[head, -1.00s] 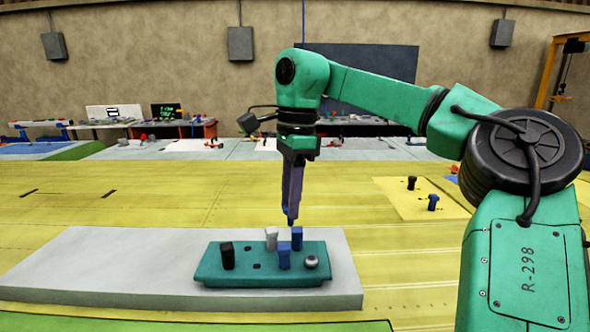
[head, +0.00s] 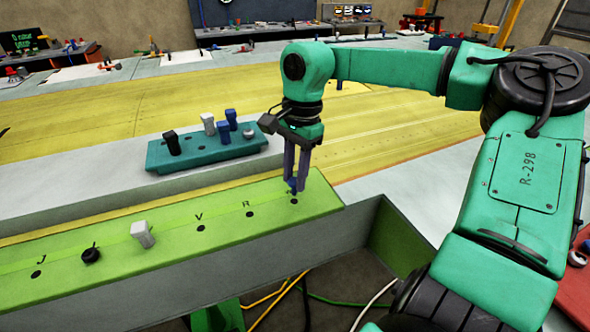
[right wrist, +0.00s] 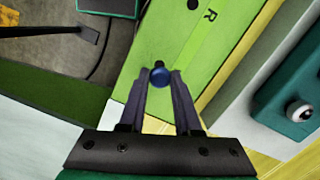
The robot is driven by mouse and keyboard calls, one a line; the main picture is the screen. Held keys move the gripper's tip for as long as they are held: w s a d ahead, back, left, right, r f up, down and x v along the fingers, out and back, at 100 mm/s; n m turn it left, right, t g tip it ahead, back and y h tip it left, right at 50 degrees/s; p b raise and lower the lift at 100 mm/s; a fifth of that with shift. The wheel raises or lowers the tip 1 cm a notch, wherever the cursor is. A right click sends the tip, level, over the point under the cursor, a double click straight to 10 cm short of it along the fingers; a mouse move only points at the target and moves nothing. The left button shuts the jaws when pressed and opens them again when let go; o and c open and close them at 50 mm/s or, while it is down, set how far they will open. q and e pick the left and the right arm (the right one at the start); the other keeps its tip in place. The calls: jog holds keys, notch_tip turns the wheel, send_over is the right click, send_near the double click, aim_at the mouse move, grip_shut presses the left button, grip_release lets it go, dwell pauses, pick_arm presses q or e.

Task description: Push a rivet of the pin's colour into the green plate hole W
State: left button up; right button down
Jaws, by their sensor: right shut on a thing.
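My right gripper (head: 293,187) is shut on a blue rivet (right wrist: 160,77) over the right end of the green plate (head: 170,252). A dark hole (head: 294,201) lies just under the rivet. No letter by this hole can be made out, and I cannot tell whether the rivet's tip touches the hole. In the right wrist view, the letter R and its hole (right wrist: 193,4) are farther up the plate. Open holes marked R (head: 249,214) and V (head: 200,228) lie to the left. My left gripper is out of view.
A white rivet (head: 142,235) and a black rivet (head: 91,256) stand in the plate.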

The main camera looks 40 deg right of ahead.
aim_at(294, 190)
jog(key=shift+s+a+f+b, duration=0.1)
jog(key=shift+f+b, duration=0.25)
jog(key=shift+f, duration=0.45)
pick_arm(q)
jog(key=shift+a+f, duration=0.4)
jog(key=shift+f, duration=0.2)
pick_arm(e)
jog(key=shift+f+b, duration=0.85)
jog(key=shift+f, duration=0.5)
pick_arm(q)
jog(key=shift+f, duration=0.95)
pick_arm(e)
jog(key=c, duration=0.5)
grip_release()
jog(key=shift+r, duration=0.1)
